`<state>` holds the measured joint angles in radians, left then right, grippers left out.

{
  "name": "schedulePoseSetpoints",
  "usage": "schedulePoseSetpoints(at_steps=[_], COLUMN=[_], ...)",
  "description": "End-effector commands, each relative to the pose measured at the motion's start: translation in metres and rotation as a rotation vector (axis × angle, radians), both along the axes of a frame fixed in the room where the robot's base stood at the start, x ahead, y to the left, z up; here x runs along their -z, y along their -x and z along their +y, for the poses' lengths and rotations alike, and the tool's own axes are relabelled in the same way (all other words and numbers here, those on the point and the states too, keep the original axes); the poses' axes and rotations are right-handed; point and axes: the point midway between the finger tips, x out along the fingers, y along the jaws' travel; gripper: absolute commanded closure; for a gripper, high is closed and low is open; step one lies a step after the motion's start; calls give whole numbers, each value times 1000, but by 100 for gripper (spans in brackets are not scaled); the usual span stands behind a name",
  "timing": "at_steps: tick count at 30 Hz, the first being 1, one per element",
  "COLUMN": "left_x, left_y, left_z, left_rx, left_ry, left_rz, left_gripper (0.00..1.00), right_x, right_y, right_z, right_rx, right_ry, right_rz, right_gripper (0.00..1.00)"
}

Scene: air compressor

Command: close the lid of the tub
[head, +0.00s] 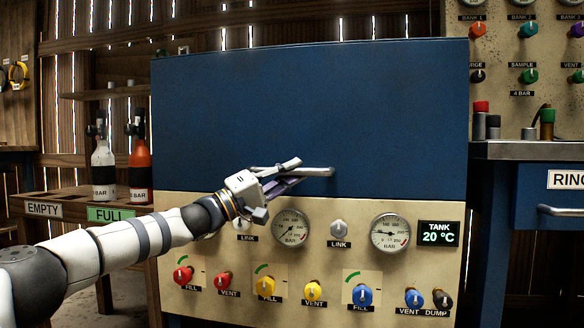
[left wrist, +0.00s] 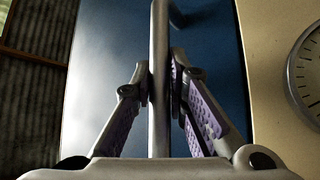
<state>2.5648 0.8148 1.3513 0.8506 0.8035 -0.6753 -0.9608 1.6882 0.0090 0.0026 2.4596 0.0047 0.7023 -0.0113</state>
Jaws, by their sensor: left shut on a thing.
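The lid seems to be the large blue panel (head: 310,110), which stands upright above the beige control panel. A pale metal bar handle (head: 318,172) runs across its lower edge. My left gripper (head: 284,176) reaches up from the lower left and is shut on the left part of this handle. In the left wrist view the handle bar (left wrist: 159,50) runs between the two purple-padded fingers (left wrist: 161,88), with the blue lid (left wrist: 110,60) behind. The inside of the tub is hidden. I cannot tell whether a gap remains at the lid's edge. My right gripper is not in view.
The beige control panel (head: 350,270) below carries gauges, coloured knobs and a tank display (head: 438,233). A rack (head: 70,197) with two bottles stands at the left. A metal-topped bench (head: 530,151) and another knob panel (head: 550,60) stand at the right.

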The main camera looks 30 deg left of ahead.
Motion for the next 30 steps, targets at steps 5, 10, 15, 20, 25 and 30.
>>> schedulePoseSetpoints(at_steps=[5,10,15,20,25,30], left_x=[9,12,14,12,9,9], left_y=[0,0,-1,-1,0,3], left_z=[0,-1,-2,-2,-1,3], left_rx=[1,3,4,3,1,-1], left_ry=[-4,-8,-11,-10,-6,-4], left_rz=[6,9,11,9,5,3], left_gripper=[100,100,100,65,65,65], right_x=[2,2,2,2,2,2], right_y=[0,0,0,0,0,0], right_z=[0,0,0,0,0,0], right_rx=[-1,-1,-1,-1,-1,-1], right_ry=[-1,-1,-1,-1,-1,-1], right_rz=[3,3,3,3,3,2], right_gripper=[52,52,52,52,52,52])
